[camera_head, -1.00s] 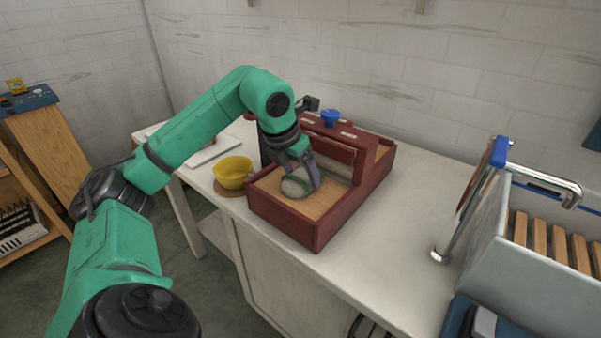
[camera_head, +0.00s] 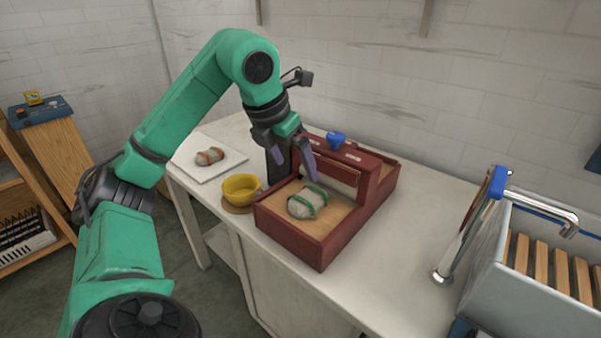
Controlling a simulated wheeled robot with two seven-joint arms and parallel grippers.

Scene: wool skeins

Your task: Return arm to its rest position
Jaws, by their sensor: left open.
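My left gripper (camera_head: 291,164) is open and empty, above the near compartment of a dark red wooden box (camera_head: 318,245). A pale grey skein with green bands (camera_head: 307,203) lies on the tan floor of that compartment, below and apart from the fingers. The green left arm comes in from the left and bends down at the wrist. My right gripper is not in view.
A yellow bowl (camera_head: 240,188) stands on a round coaster left of the box. A white tray (camera_head: 222,171) behind it holds a skein with reddish bands (camera_head: 209,156). A blue knob (camera_head: 335,139) tops the box. A metal sink (camera_head: 531,285) with a tap is at right.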

